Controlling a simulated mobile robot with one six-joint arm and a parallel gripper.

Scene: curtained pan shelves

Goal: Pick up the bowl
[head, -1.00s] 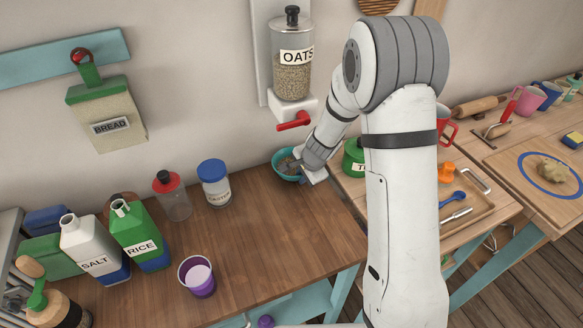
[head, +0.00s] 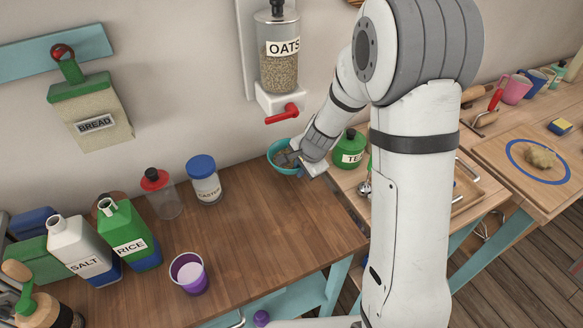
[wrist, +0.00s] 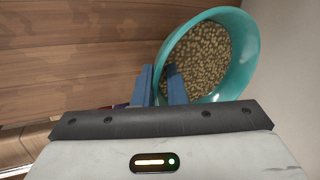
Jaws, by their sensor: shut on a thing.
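The teal bowl (head: 272,150) is at the back of the wooden counter, below the oats dispenser. It holds small tan grains, seen clearly in the wrist view, where its teal rim (wrist: 247,38) shows. My gripper (head: 291,160) is shut on the bowl's near wall. In the wrist view, one blue finger of my gripper (wrist: 159,80) is inside the bowl and the other is outside. My gripper hides part of the bowl in the head view. I cannot tell how far its base is from the counter.
The oats dispenser (head: 279,62) with its red tap (head: 282,114) hangs above the bowl. A green tea canister (head: 348,152) stands to the right, and a blue-lidded jar (head: 205,182) to the left. The counter's middle (head: 255,225) is clear.

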